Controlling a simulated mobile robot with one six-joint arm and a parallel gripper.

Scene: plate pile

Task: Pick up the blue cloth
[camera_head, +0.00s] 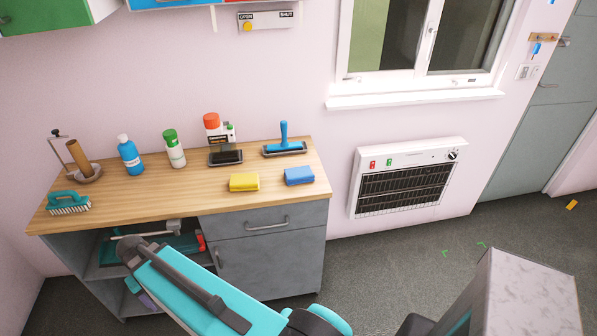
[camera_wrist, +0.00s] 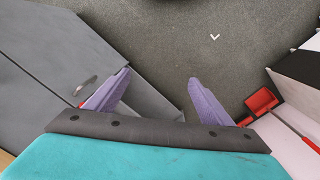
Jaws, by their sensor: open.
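The blue cloth (camera_head: 299,175) is a small folded block. It lies on the wooden countertop (camera_head: 190,190) near its right front edge, to the right of a yellow cloth (camera_head: 244,182). My gripper (camera_wrist: 155,92) shows in the wrist view with two purple fingers spread apart and nothing between them. It points down toward the grey floor, beside the grey cabinet. The blue cloth is not in the wrist view.
A scrub brush (camera_head: 68,202) and a paper-roll holder (camera_head: 85,162) are at the left. A heater (camera_head: 405,180) hangs right of the cabinet. A red box (camera_wrist: 262,102) shows in the wrist view.

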